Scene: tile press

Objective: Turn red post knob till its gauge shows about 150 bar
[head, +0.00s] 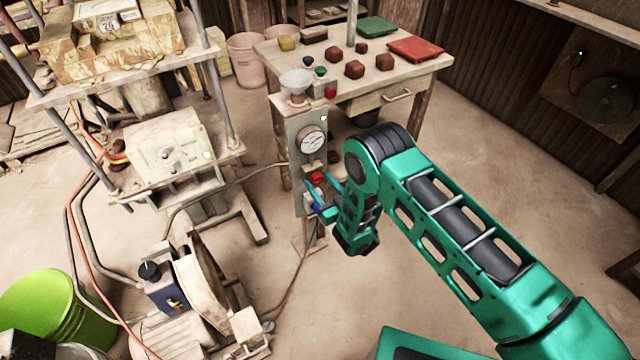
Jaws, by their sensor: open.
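The grey control post (296,135) stands upright in the middle, in front of the table. A round white gauge (312,140) is on its front; its reading is too small to tell. The red knob (316,177) is on the post below the gauge. A blue part (314,207) sits lower on the post, partly hidden. My gripper (318,194) is open at the post, its fingers close to the red knob. I cannot tell whether they touch it. My arm comes in from the lower right and hides part of the post's right side.
The table (390,85) behind holds red blocks (354,69), a red tray (416,49) and a green tray (376,27). The press (160,155) stands at left, with a motor unit (195,285) and green bucket (50,305) below. Cables cross the floor. Floor at right is clear.

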